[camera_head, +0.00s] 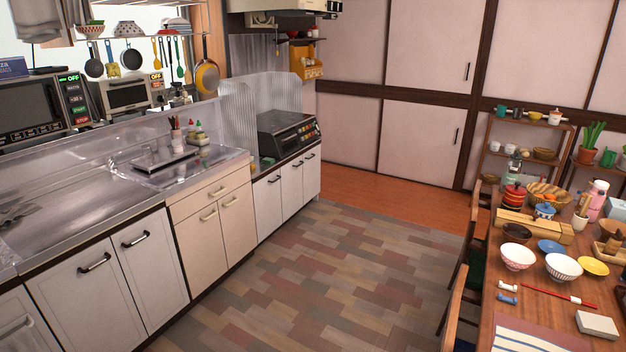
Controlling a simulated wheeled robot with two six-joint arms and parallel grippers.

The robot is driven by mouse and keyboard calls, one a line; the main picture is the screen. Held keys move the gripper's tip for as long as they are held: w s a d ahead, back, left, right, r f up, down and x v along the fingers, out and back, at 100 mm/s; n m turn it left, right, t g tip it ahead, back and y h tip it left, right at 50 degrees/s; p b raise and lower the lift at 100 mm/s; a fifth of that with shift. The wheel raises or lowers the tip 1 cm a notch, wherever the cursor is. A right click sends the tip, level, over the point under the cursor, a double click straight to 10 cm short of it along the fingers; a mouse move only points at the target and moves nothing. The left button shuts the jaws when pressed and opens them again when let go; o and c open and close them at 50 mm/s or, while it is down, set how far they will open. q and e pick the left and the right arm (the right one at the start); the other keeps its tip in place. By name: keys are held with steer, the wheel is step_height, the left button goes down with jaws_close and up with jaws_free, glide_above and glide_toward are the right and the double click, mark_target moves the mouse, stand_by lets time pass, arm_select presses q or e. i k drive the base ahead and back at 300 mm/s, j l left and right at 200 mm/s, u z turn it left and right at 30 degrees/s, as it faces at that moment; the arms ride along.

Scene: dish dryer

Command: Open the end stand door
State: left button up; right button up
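A row of low cabinets runs along the left side. The stand at its far end, under the black stove (287,134), has narrow white doors (269,212) with small dark handles near the top, and they look shut. I cannot tell for sure which door is the end stand door. Nearer, a beige cabinet (222,228) has a drawer and two doors, all shut. Nearest are white doors (88,300) with dark bar handles, also shut. Neither of my grippers is in view.
The tiled floor (320,275) between the cabinets and the table is clear. A wooden dining table (530,310) with dishes stands at the right, with chairs (465,255) along its near side. A shelf (497,160) and sliding panels (425,140) are at the back.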

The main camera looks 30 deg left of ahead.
mark_target(311, 170)
steer(key=i+j+u, duration=0.15)
steer(key=j, duration=0.25)
steer(key=i+j+u, duration=0.1)
steer(key=j, duration=0.3)
steer(key=i+j+u, duration=0.1)
steer(key=i+j, duration=0.25)
steer(key=i+j+u, duration=0.1)
steer(key=i+j, duration=0.2)
steer(key=i, duration=0.15)
steer(key=i+j+u, duration=0.1)
steer(key=i+j, duration=0.15)
steer(key=i, duration=0.2)
steer(key=i+j+u, duration=0.1)
steer(key=i+j, duration=0.15)
steer(key=i, duration=0.15)
steer(key=i+l+z, duration=0.1)
steer(key=i+z, duration=0.15)
steer(key=i, duration=0.6)
steer(key=i+z, duration=0.25)
steer(key=i, duration=0.55)
